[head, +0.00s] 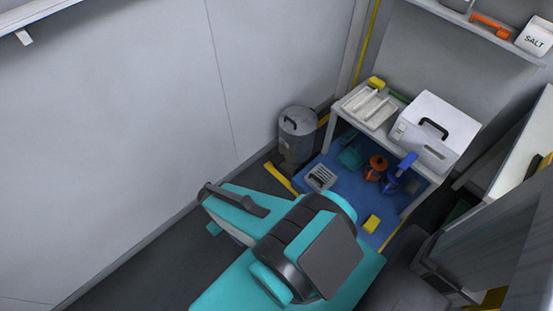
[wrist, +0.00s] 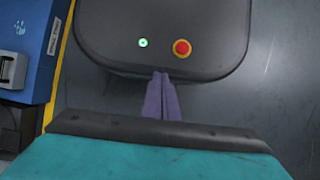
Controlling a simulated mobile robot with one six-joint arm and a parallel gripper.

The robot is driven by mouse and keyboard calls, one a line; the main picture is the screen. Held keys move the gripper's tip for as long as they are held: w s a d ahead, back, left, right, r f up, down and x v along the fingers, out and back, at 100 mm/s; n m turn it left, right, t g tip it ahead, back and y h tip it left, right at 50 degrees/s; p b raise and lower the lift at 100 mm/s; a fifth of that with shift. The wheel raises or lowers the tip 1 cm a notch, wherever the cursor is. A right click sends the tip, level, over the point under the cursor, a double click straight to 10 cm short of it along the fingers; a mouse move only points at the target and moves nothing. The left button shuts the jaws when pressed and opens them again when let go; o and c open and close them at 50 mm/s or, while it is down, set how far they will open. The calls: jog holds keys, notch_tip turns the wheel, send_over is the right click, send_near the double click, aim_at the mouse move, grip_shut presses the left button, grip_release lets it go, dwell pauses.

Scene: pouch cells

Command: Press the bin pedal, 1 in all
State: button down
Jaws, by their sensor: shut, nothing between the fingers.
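The bin (head: 298,138) is a grey metal cylinder with a dark handle on its lid. It stands in the corner by the wall in the head view, and its lid looks closed. Its pedal is too small to make out clearly at the bin's foot. My gripper (wrist: 162,82) shows in the wrist view with its two purple fingers shut together and nothing between them. In the head view my teal arm reaches across in front of the bin, and the fingertips cannot be made out. The bin is not in the wrist view.
A white bench (head: 335,128) right of the bin carries a tray (head: 372,120) and a white box (head: 450,118). Several items lie on the blue surface (head: 342,202) below. Yellow tape (head: 281,179) marks the floor near the bin. A blue unit (wrist: 35,60) shows left in the wrist view.

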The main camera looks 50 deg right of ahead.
jog(key=w+d+f+t+y+b, duration=0.1)
jog(key=w+d+f+t+b, duration=0.1)
jog(key=w+d+f+b, duration=0.65)
jog(key=t+h+b, duration=0.1)
jog(key=t+b, duration=0.6)
jog(key=b, duration=1.8)
send_over(276, 160)
jog(key=s+a, duration=0.1)
jog(key=s, duration=0.2)
notch_tip(276, 160, down, 3)
jog(key=shift+s+d+r+m, duration=0.1)
jog(key=shift+s+d+m, duration=0.2)
jog(key=shift+m, duration=0.1)
jog(key=shift+b+x, duration=2.05)
jog(key=shift+x, duration=3.05)
jog(key=shift+s+d, duration=0.1)
jog(key=shift+s, duration=0.1)
